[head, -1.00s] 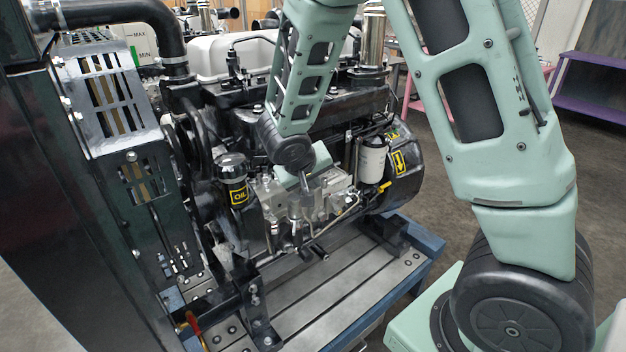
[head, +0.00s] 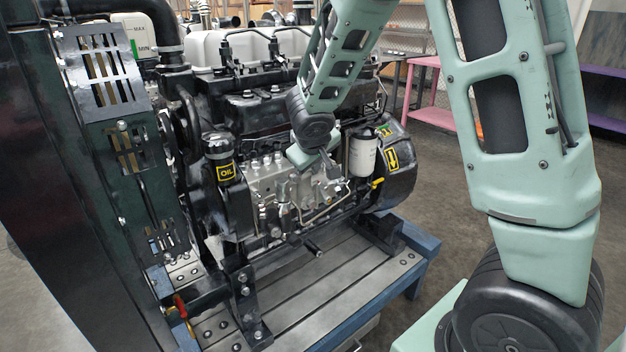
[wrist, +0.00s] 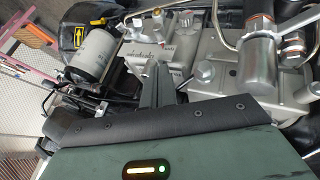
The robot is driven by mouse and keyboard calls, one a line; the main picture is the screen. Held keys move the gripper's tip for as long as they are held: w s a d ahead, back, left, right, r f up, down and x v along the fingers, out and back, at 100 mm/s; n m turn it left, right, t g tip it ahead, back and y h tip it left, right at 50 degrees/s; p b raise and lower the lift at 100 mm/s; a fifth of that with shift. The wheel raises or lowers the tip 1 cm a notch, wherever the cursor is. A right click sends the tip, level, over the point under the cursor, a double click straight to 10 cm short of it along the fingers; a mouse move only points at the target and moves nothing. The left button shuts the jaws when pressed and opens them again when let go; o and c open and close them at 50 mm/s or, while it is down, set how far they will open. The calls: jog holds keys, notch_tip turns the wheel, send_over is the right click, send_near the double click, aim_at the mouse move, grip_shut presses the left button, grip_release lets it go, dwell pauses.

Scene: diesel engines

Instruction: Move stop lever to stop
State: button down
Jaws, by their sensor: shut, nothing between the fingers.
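The silver injection pump (head: 262,182) sits on the side of the black diesel engine, and it also shows in the wrist view (wrist: 232,68). My gripper (head: 330,168) is at the pump's right end, just left of the white filter. In the wrist view its fingers (wrist: 156,86) are together, with nothing between them, pointing at the pump's end. I cannot clearly pick out the stop lever. Small fittings on that end of the pump are partly hidden by my gripper, and I cannot tell whether the fingers touch any of them.
The white filter (head: 362,155) is close to the right of my gripper; it also shows in the wrist view (wrist: 90,52). A yellow handle (head: 377,184) is below it. The black oil filter (head: 222,160) is left of the pump. The stand deck (head: 335,285) below is mostly clear.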

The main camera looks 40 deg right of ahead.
jog(key=shift+d+n+t+y+b, duration=0.25)
jog(key=shift+d+n+b, duration=0.3)
jog(key=shift+d, duration=0.65)
jog(key=shift+d+n+t+y+b, duration=0.15)
jog(key=shift+d+n+y+b, duration=0.2)
jog(key=shift+d+n, duration=0.55)
jog(key=shift+w+d+r+m, duration=0.1)
jog(key=shift+d+m, duration=0.25)
jog(key=shift+d, duration=0.15)
